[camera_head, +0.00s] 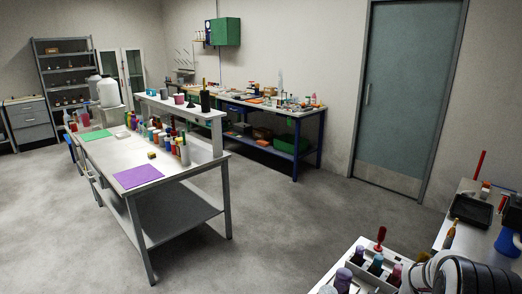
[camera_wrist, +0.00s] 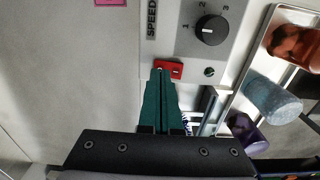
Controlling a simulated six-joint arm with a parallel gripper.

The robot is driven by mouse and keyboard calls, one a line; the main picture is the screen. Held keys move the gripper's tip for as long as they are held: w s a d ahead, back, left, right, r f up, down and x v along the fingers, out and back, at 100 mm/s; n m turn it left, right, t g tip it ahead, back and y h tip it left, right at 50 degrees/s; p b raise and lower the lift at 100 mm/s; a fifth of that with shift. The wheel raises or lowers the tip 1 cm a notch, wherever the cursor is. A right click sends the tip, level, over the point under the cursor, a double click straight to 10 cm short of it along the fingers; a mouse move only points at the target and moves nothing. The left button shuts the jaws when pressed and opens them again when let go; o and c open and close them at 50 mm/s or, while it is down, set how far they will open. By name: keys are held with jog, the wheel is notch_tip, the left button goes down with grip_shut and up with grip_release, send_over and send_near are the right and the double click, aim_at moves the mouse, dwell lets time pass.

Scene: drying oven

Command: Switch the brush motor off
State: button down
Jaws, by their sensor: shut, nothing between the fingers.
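In the wrist view a light grey control panel (camera_wrist: 187,45) carries a small red switch (camera_wrist: 175,67) and a black dial (camera_wrist: 211,30). The dial is marked 1, 2, 3, with the word SPEED beside it. My gripper (camera_wrist: 161,74) has teal fingers that are shut together and empty. The fingertips overlap the lower left part of the red switch in the picture. I cannot tell whether they touch it, or which way the switch is set. The brush motor itself cannot be made out. I cannot pick out the switch in the head view.
A tray (camera_wrist: 247,101) with several coloured bottles lies right of the panel in the wrist view. In the head view a white rack (camera_head: 350,246) of bottles stands at the lower right, near a side bench (camera_head: 447,232). Open floor (camera_head: 280,215) lies left of it.

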jog(key=shift+r, duration=2.95)
jog(key=shift+a, duration=0.1)
jog(key=s+a+r+n+y, duration=0.1)
jog(key=s+a+r, duration=0.55)
jog(key=a, duration=0.25)
jog(key=s+a+r+n, duration=0.1)
jog(key=s+a+r, duration=0.4)
jog(key=s+a, duration=0.25)
jog(key=s+a+n, duration=0.1)
jog(key=s+a, duration=0.6)
jog(key=s, duration=0.4)
jog(key=shift+f+y, duration=0.35)
jog(key=shift+y, duration=0.05)
jog(key=shift+s, duration=0.1)
